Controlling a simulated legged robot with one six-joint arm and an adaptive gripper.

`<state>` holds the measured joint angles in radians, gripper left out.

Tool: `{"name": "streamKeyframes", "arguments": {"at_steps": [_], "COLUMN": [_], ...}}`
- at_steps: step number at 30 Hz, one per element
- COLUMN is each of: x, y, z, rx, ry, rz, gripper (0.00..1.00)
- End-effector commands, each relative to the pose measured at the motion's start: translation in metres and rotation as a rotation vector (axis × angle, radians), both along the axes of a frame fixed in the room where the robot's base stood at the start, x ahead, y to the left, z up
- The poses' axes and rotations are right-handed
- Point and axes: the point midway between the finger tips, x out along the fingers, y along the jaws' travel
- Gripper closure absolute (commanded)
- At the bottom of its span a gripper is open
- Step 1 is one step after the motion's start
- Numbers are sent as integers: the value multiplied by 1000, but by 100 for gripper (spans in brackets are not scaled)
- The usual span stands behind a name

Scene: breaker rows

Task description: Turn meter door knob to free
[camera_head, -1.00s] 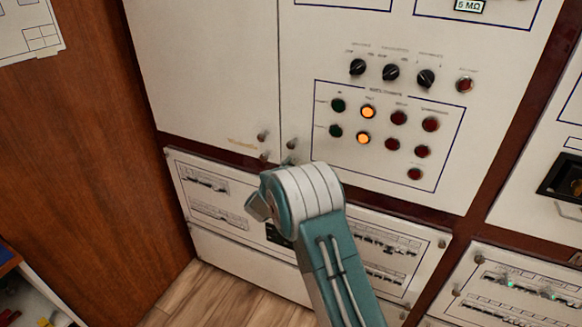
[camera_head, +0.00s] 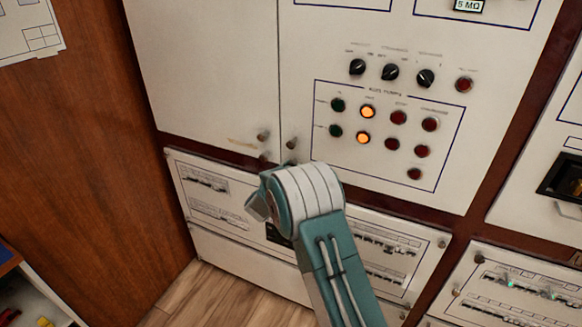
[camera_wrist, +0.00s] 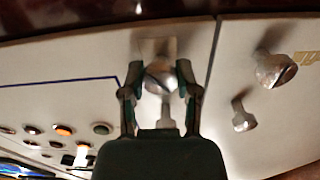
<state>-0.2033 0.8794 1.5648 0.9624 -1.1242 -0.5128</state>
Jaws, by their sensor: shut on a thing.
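My gripper (camera_wrist: 160,95) has its two fingers on either side of a metallic door knob (camera_wrist: 160,77) and is shut on it. The knob sits on the pale cabinet door near its dark red edge strip. The other knob of that door (camera_head: 291,144) shows just above my arm. The knob's exact turn angle is hard to tell.
Two more knobs (camera_wrist: 273,70) (camera_wrist: 240,115) stand on the neighbouring door across the seam. Indicator lights (camera_head: 367,112), two of them lit orange, and black selector switches (camera_head: 390,72) are on the panel above. Breaker rows (camera_head: 205,180) lie below. A wooden wall (camera_head: 95,150) is at left.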

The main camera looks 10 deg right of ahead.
Motion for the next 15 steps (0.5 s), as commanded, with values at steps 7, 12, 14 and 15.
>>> {"name": "streamKeyframes", "arguments": {"at_steps": [7, 12, 14, 15], "x": [1, 1, 1, 2], "y": [2, 2, 3, 3], "z": [0, 0, 0, 0], "rx": [-189, -320, -366, -396], "ry": [139, 233, 267, 288], "rz": [6, 7, 7, 7], "gripper": [100, 100, 100, 100]}}
